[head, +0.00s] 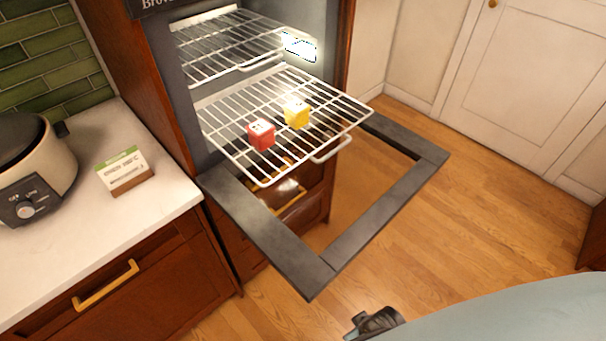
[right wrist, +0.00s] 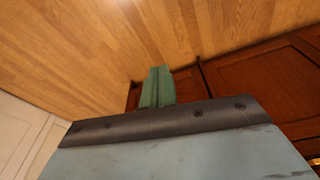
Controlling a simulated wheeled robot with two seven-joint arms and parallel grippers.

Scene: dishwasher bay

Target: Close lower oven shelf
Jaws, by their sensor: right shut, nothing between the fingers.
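The lower oven shelf (head: 225,128), a white wire rack with a front handle (head: 331,149), is pulled well out of the oven over the open door. A red cube (head: 261,134) and a yellow cube (head: 297,113) rest on it. The upper wire shelf (head: 195,70) sits inside the oven. The oven door (head: 375,212), a dark frame around a clear pane, is folded down flat. In the right wrist view my right gripper (right wrist: 157,86) shows green fingers shut with nothing between them, away from the shelf. My left gripper is not in view.
A white counter (head: 165,205) with a slow cooker (head: 35,170) and a small card box (head: 124,172) stands left of the oven. A drawer with a gold handle (head: 105,285) is below. Open wooden floor (head: 480,210) lies right of the door.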

